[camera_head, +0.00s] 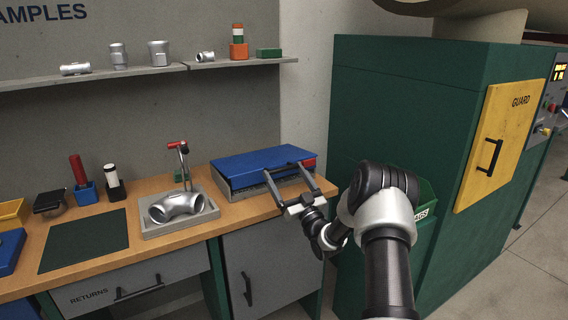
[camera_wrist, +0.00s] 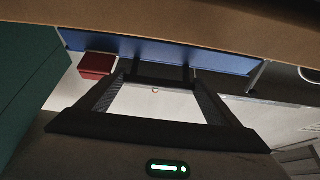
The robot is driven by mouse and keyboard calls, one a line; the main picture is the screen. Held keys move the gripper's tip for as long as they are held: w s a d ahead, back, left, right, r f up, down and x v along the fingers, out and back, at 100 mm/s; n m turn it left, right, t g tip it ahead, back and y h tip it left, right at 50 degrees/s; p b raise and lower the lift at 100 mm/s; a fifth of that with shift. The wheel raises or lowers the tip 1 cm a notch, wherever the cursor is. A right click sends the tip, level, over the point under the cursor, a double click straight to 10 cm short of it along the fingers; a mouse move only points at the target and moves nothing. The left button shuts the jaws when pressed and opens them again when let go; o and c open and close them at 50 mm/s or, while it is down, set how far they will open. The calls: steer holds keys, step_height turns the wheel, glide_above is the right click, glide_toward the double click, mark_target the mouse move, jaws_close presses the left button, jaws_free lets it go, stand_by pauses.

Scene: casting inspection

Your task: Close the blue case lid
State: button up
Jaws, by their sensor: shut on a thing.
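The blue case lid (camera_head: 262,157) lies over the grey case base (camera_head: 230,192) at the right end of the bench in the head view. The lid looks low and nearly level, with a gap along its front edge. In the wrist view the lid's blue edge (camera_wrist: 215,58) runs across the top. A dark handle bar (camera_wrist: 160,73) sits below that edge, between my fingertips. My gripper (camera_head: 288,170) reaches the front of the case, and its jaws are shut on this handle. My fingers hide part of the case front.
A red block (camera_head: 308,163) sits by the case's right end and shows in the wrist view (camera_wrist: 97,65). Left of the case, a grey tray (camera_head: 152,229) holds a metal elbow and a red-handled tool stands behind. A green machine (camera_head: 400,110) stands right.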

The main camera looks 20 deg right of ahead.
steer(key=shift+w+a+f+t, duration=0.15)
steer(key=shift+f+t, duration=0.15)
steer(key=shift+f, duration=0.6)
steer(key=shift+r, duration=0.1)
steer(key=o, duration=1.2)
steer(key=shift+w+y, duration=0.1)
steer(key=shift+y, duration=0.2)
steer(key=shift+o, duration=0.2)
steer(key=shift+s+d+f, duration=0.2)
steer(key=shift+s+f, duration=0.15)
steer(key=shift+s, duration=0.1)
steer(key=p+v, duration=0.2)
steer(key=v, duration=1.4)
steer(key=shift+s, duration=0.2)
steer(key=shift+a+f, duration=0.1)
steer(key=shift+a, duration=0.05)
